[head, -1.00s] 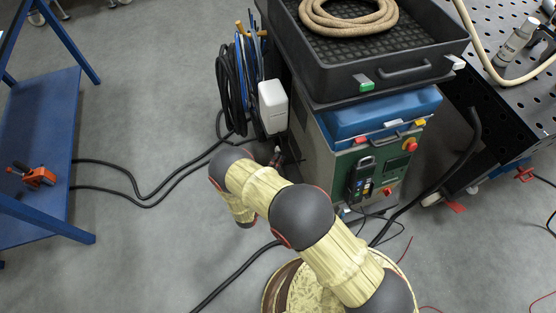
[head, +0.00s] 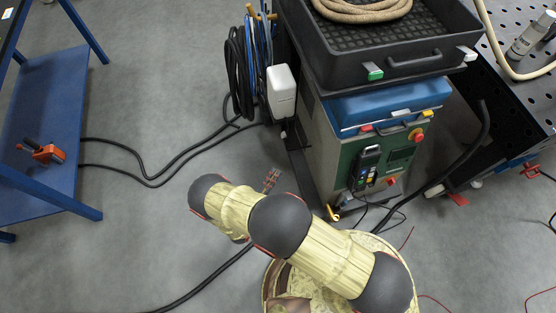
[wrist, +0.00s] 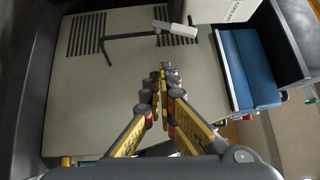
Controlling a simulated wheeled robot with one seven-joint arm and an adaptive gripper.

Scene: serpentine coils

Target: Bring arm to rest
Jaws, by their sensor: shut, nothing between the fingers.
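In the head view my arm reaches up and left from my round base and bends down at its far end. The tip of my gripper (head: 271,179) shows just behind the arm, left of the green and grey welding machine (head: 335,150). In the wrist view my gripper (wrist: 165,72) has its fingers together with nothing between them. It points toward a light grey panel (wrist: 75,100) with dark slots, apart from it as far as I can tell.
A black tray (head: 425,72) with a coiled hose (head: 362,10) sits on the machine. Cables (head: 150,180) cross the floor at left. A blue shelf (head: 45,120) holds an orange clamp (head: 42,152). A perforated table (head: 535,85) stands at right.

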